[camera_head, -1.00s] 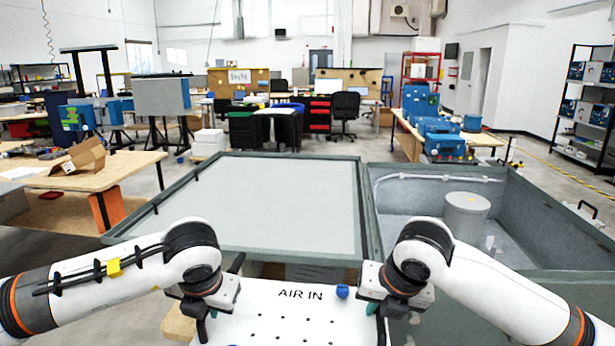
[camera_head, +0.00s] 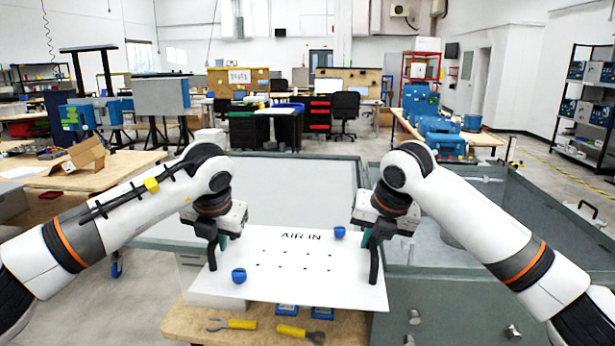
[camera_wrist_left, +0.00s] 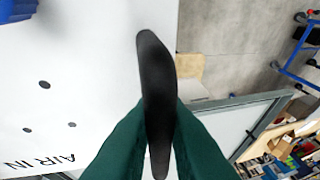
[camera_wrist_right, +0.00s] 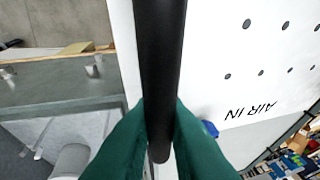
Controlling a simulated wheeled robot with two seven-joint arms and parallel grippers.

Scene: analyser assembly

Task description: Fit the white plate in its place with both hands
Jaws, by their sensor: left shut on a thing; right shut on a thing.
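The white plate (camera_head: 300,275) bears the words AIR IN, several small holes and two blue knobs (camera_head: 239,275). It is held tilted in front of me, above the wooden bench. My left gripper (camera_head: 217,240) is shut on the black handle (camera_head: 211,254) at the plate's left side; the left wrist view shows the green fingers around the handle (camera_wrist_left: 155,80). My right gripper (camera_head: 371,238) is shut on the black handle (camera_head: 375,265) at the right side, also seen in the right wrist view (camera_wrist_right: 160,70). The plate hides much of what lies behind it.
The wooden bench top (camera_head: 200,325) below holds two yellow-handled tools (camera_head: 240,324) and small blue items (camera_head: 287,311). The grey analyser enclosure stands behind, with its flat lid panel (camera_head: 290,180) on the left and open box (camera_head: 470,200) on the right.

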